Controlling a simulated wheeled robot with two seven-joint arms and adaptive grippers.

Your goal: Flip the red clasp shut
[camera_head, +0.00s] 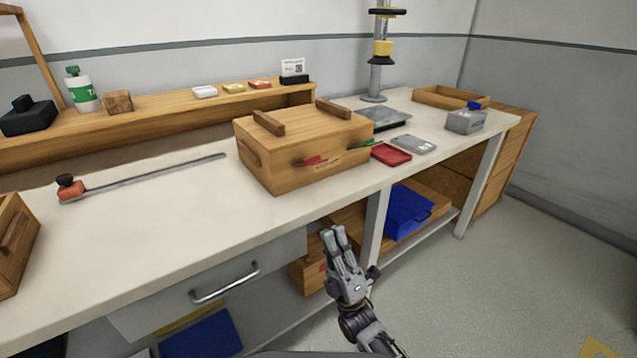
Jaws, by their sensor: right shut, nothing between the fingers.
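A wooden box (283,172) with two wooden bars on its lid stands on the workbench, and its lid looks down. The red clasp (315,161) sits on the box's front face, left of a green clasp (365,144). The red clasp appears to stick out from the face; its exact angle is too small to tell. My right gripper (333,233) is in front of the bench, below the tabletop edge. It is shut and empty, well apart from the box and the clasp. My left gripper is not in view.
A red tray (390,154) and a grey plate (414,144) lie right of the box. A long metal bar with a red end (70,187) lies to the left. The worktop (160,220) left of the box is mostly clear. A drawer handle (225,284) sticks out below.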

